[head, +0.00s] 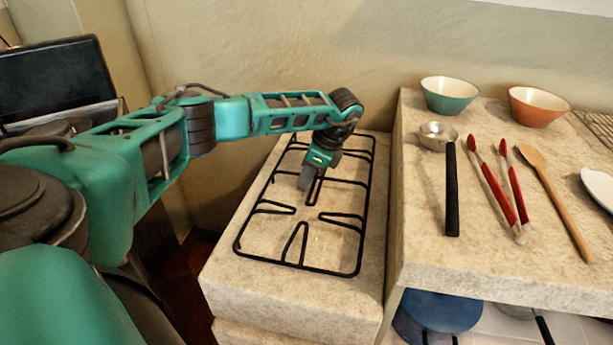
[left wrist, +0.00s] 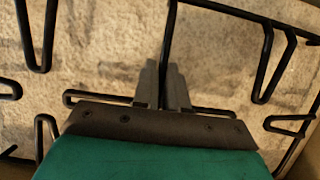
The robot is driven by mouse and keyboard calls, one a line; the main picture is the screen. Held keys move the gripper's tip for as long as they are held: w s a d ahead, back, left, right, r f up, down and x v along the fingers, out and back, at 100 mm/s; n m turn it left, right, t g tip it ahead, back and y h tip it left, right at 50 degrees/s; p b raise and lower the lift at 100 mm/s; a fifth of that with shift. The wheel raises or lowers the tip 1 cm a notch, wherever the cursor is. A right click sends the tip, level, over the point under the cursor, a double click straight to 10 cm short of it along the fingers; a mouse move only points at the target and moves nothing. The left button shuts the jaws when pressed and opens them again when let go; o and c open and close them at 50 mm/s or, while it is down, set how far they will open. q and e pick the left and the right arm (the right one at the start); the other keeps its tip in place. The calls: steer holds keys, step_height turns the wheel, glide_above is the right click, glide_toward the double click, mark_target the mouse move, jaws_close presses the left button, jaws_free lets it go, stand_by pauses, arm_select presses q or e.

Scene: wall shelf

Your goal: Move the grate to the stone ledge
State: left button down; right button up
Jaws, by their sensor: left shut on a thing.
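The grate (head: 359,273) is a black wire frame with inward prongs. It lies over a lower stone block, the stone ledge (head: 290,308), left of the higher counter. My left gripper (head: 305,186) reaches down over the grate's middle and is shut on one of its bars. In the left wrist view the two grey fingertips (left wrist: 165,72) close around a black bar of the grate (left wrist: 268,60), with stone behind it. I cannot tell whether the grate touches the stone all along. My right gripper is not in view.
The higher stone counter (head: 418,255) at right holds a green bowl (head: 449,96), an orange bowl (head: 538,107), a ladle (head: 452,190), red tongs (head: 491,185) and a wooden spoon (head: 556,198). A blue pan (head: 437,312) sits below it. A wall stands close behind.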

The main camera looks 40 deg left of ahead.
arm_select(q)
steer(key=shift+r, duration=0.1)
steer(key=c, duration=1.2)
jaws_free()
steer(key=shift+o, duration=0.2)
steer(key=p+v, duration=0.1)
steer(key=v, duration=1.1)
steer(key=shift+p, duration=0.4)
